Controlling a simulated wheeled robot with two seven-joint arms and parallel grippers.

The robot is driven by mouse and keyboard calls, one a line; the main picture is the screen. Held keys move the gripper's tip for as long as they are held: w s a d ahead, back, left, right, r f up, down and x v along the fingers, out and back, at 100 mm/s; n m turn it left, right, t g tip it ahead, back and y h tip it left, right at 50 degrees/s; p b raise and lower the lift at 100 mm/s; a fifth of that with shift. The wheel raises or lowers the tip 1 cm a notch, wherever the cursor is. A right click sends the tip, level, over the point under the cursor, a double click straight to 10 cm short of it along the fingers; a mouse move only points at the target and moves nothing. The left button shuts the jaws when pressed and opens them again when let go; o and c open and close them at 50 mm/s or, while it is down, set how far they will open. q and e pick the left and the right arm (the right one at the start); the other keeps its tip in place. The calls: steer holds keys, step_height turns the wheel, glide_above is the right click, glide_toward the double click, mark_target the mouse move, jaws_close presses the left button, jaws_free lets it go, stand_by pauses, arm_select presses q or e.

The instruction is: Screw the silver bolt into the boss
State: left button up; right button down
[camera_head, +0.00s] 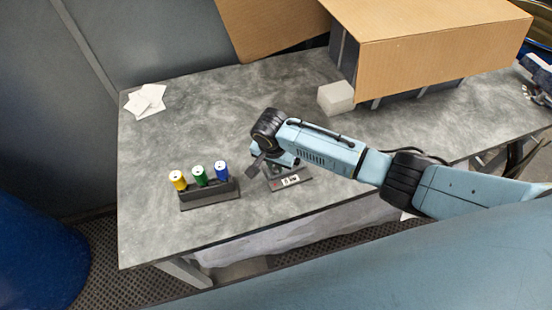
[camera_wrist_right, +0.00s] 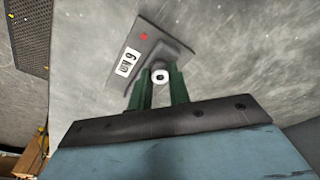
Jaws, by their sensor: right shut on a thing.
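The silver bolt (camera_wrist_right: 160,77) shows in the right wrist view as a pale round head with a dark centre. My right gripper (camera_wrist_right: 158,88) is shut on it, with one green finger on each side. The bolt is over the dark fixture plate (camera_wrist_right: 148,38), which carries a white label and a red mark. The boss is hidden behind the bolt and fingers, so I cannot tell how deep the bolt sits. In the head view, the fixture's front (camera_head: 291,181) shows below my right gripper (camera_head: 276,169), whose fingertips are mostly hidden. My left gripper is not in view.
A dark rack (camera_head: 210,195) holding yellow, green and blue cylinders stands just left of the fixture. A white block (camera_head: 336,97) and a large cardboard box (camera_head: 435,50) are at the back. White papers (camera_head: 146,100) lie at the far left. The grey table's left middle is clear.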

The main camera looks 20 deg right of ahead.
steer(key=shift+r+m, duration=0.1)
steer(key=shift+m, duration=0.3)
steer(key=m+p, duration=0.2)
steer(key=shift+m+g, duration=0.3)
steer(key=shift+m, duration=0.1)
steer(key=shift+m+p, duration=0.4)
steer(key=shift+m, duration=0.5)
steer(key=c, duration=1.2)
jaws_free()
steer(key=shift+w, duration=0.1)
steer(key=shift+c, duration=0.2)
